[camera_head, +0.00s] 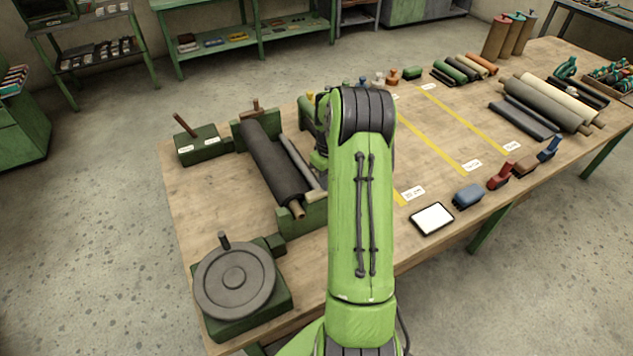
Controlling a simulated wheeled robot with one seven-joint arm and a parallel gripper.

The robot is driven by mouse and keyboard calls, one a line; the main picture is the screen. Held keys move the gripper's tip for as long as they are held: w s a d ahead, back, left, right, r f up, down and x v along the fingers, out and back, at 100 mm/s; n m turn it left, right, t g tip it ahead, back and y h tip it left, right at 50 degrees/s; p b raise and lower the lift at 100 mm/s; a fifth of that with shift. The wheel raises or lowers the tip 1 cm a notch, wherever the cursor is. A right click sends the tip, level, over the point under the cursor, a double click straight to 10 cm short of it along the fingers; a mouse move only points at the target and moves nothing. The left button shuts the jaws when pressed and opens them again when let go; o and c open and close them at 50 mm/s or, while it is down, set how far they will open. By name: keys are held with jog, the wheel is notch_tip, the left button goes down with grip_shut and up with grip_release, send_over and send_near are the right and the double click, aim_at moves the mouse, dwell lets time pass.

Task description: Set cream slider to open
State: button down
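A small pale cream piece (314,195) shows at the front right of the green roll stand (302,217), beside the end of the grey bar. It may be the cream slider; its setting cannot be read from here. A dark roll (272,163) lies in the stand, with a thinner grey bar (300,163) along its right side. My green arm rises just right of the stand and bends over at its dark elbow. My gripper's fingers are not visible; they may be hidden behind my arm.
A green box with a lever (198,147) stands left of the roll stand, and a round grey wheel on a green base (235,282) is in front. A tablet (432,219), clamps and several rolls (545,104) lie to the right. The yellow-striped middle of the table is mostly clear.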

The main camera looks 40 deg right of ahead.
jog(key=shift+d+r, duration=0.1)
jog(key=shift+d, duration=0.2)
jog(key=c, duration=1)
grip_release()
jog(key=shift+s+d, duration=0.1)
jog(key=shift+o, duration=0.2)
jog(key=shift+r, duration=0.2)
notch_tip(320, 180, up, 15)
jog(key=p, duration=0.1)
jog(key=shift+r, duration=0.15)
